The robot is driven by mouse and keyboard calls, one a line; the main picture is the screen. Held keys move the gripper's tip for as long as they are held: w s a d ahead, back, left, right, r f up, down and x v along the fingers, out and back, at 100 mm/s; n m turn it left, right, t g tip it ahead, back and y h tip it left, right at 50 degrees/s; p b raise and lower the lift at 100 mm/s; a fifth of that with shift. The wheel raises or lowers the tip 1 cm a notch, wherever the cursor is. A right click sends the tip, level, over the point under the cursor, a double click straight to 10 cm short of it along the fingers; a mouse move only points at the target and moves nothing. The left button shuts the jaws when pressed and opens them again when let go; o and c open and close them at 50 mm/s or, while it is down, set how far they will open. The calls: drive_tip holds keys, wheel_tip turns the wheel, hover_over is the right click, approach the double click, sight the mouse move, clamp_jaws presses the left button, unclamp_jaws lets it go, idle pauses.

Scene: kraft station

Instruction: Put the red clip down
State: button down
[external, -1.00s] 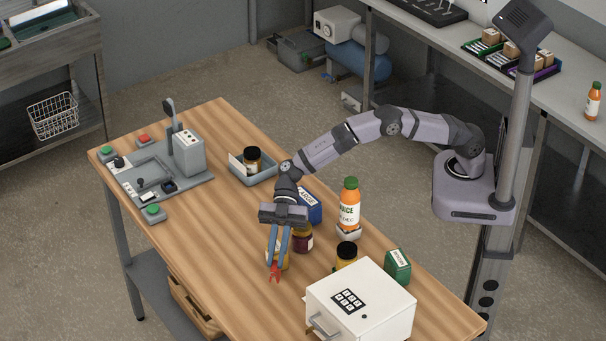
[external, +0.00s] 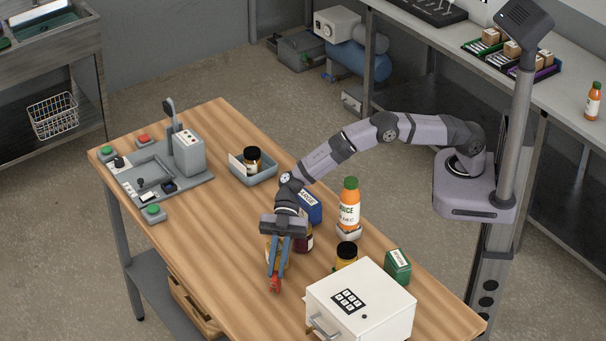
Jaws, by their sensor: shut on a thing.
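The red clip (external: 275,284) is small and sits between the blue fingertips of my gripper (external: 275,275). My gripper points down and is shut on the clip. The clip is at or just above the wooden table (external: 225,240), near its front edge; I cannot tell whether it touches the wood. The fingers partly hide a yellowish jar (external: 269,252) behind them.
A dark red jar (external: 305,240), a blue box (external: 310,207) and an orange juice bottle (external: 349,205) stand behind my gripper. A white safe (external: 372,303) stands to the right, with a black-lidded jar (external: 346,253) and green box (external: 397,266) behind it. Table left of the gripper is clear.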

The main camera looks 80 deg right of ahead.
drive_tip(key=shift+s+f, duration=0.1)
drive_tip(key=shift+f, duration=0.5)
drive_tip(key=c, duration=1.8)
unclamp_jaws()
drive_tip(key=shift+d+f, duration=0.1)
drive_tip(key=shift+o, duration=0.2)
drive_tip(key=shift+r, duration=0.7)
drive_tip(key=b+v, duration=0.2)
drive_tip(key=v, duration=1)
drive_tip(key=shift+r, duration=0.2)
